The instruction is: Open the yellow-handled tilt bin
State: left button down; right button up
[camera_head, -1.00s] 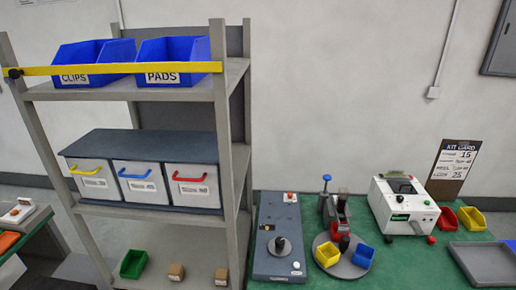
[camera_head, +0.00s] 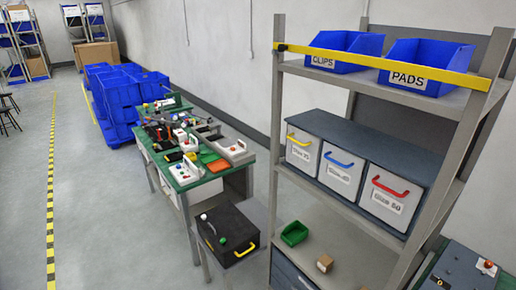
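The yellow-handled tilt bin (camera_head: 303,150) is the left one of three white bins on the rack's middle shelf. Its yellow handle (camera_head: 298,140) runs across the upper front, and the bin looks closed. The blue-handled bin (camera_head: 341,171) stands to its right, and the red-handled bin (camera_head: 390,197) is at the far right of the row. Both also look closed. Neither of my grippers shows in the head view.
The grey rack (camera_head: 277,100) carries blue CLIPS (camera_head: 340,50) and PADS (camera_head: 422,66) bins behind a yellow bar. A green bin (camera_head: 294,233) sits on the lower shelf. A cluttered green bench (camera_head: 190,182) and black box (camera_head: 228,232) stand left. Floor further left is clear.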

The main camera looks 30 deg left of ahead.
aim_at(304, 139)
jog(key=u, duration=0.7)
